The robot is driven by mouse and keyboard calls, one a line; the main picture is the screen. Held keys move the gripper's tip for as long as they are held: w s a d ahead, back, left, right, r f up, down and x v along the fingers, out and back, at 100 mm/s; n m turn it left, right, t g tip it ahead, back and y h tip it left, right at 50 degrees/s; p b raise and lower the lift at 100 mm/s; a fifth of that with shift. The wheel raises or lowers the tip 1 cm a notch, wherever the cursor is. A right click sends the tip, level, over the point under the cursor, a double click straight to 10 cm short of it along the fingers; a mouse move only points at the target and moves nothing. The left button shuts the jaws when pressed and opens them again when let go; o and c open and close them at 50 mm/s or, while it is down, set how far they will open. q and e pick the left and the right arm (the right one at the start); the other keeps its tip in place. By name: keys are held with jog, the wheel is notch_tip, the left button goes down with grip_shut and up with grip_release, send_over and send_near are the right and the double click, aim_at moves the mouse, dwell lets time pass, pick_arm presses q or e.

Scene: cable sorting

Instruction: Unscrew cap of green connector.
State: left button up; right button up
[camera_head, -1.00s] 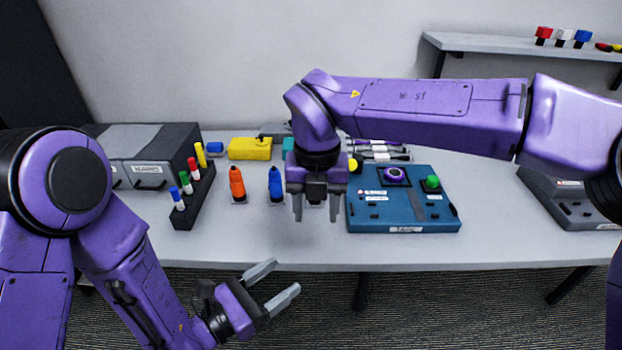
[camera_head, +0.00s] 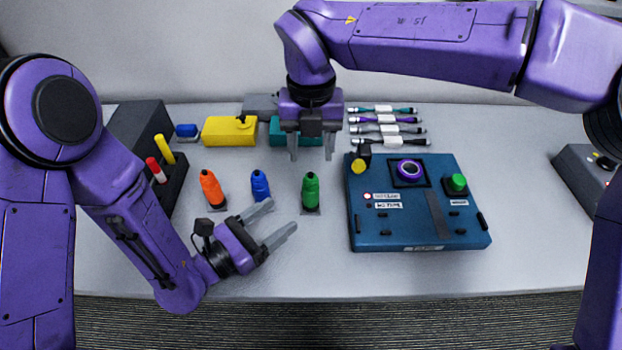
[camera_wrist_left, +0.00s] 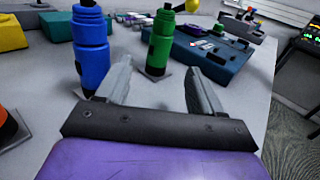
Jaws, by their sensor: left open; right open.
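The green connector (camera_head: 311,191) stands upright on a small square base on the table, right of the blue connector. It also shows in the left wrist view (camera_wrist_left: 159,45), just beyond and between my finger tips. My left gripper (camera_head: 283,219) is open and empty, in front of the green connector and a little to its left, pointing towards it. My left fingers also show in the left wrist view (camera_wrist_left: 158,72). My right gripper (camera_head: 312,147) is open and empty, pointing down, above and behind the green connector.
A blue connector (camera_head: 260,186) and an orange connector (camera_head: 212,189) stand to the left. A blue device box (camera_head: 470,235) with a green button sits to the right. Several bundled cables (camera_head: 388,130) lie behind it. A yellow box (camera_head: 229,131) is at the back.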

aim_at(304, 197)
pick_arm(q)
jog(key=shift+w, duration=0.15)
pick_arm(e)
jog(key=shift+w+a, duration=0.1)
pick_arm(q)
jog(key=shift+w+d, duration=0.2)
jog(key=shift+d, duration=0.1)
pick_arm(e)
jog(key=shift+r, duration=0.1)
pick_arm(q)
jog(key=x, duration=0.8)
jog(key=shift+w+d, duration=0.1)
jog(key=shift+w+d+r, duration=0.1)
jog(key=shift+w+d, duration=0.3)
jog(key=shift+d, duration=0.05)
pick_arm(e)
jog(key=shift+s, duration=0.2)
pick_arm(q)
jog(key=shift+c, duration=0.3)
